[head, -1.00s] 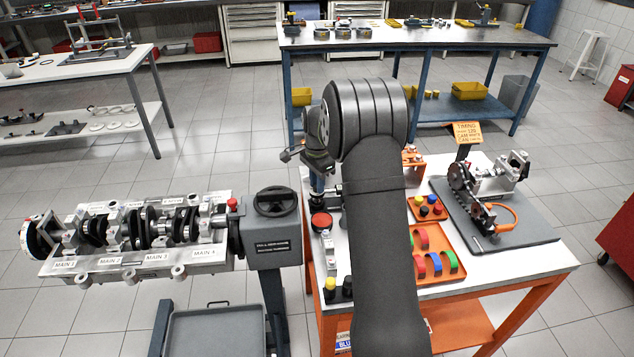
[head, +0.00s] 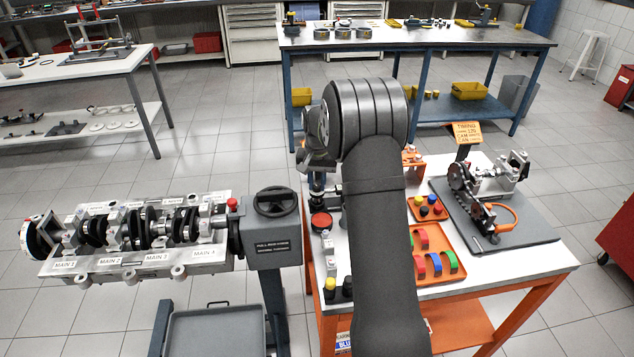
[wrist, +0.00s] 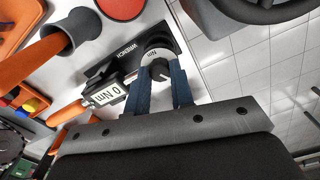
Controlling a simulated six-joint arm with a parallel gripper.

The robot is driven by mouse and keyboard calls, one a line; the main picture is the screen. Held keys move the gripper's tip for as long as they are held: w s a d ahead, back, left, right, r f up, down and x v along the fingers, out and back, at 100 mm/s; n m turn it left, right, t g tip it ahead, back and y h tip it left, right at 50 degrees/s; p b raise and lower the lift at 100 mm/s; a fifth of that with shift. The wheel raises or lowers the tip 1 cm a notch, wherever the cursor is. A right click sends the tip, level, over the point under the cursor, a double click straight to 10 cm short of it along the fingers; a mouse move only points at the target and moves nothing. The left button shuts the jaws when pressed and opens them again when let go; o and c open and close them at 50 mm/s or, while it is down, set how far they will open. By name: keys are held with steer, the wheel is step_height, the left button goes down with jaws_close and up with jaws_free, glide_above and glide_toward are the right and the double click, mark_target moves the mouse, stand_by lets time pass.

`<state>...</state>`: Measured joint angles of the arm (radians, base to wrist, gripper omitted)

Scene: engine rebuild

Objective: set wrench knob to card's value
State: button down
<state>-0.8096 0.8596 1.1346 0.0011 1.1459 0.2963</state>
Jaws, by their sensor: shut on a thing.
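My gripper (wrist: 161,78) has its two blue fingers closed around the small dark wrench knob (wrist: 159,69) in the wrist view. The knob sits on a pale round dial marked "Nm", beside a black plate lettered "WRENCH" (wrist: 124,54). A readout (wrist: 104,95) next to it shows "0 Nm". In the head view my gripper (head: 317,185) is small over the left edge of the orange-legged bench, and the knob is hidden there. The orange card (head: 467,132) stands at the back of that bench; its print is too small to read surely.
An orange tray (head: 457,277) with coloured half-rings lies right of my arm. A grey plate (head: 535,235) with a mechanism is farther right. The crankshaft assembly (head: 150,265) and a stand with a black handwheel (head: 276,201) are at the left.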

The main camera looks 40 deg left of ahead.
mark_target(317, 186)
steer(key=n, duration=0.6)
stand_by(0.6)
steer(key=c, duration=1.2)
jaws_free()
steer(key=shift+c, duration=0.2)
step_height(317, 186, up, 18)
steer(key=shift+f, duration=0.25)
steer(key=shift+f, duration=0.1)
step_height(317, 186, down, 17)
steer(key=shift+f, duration=0.15)
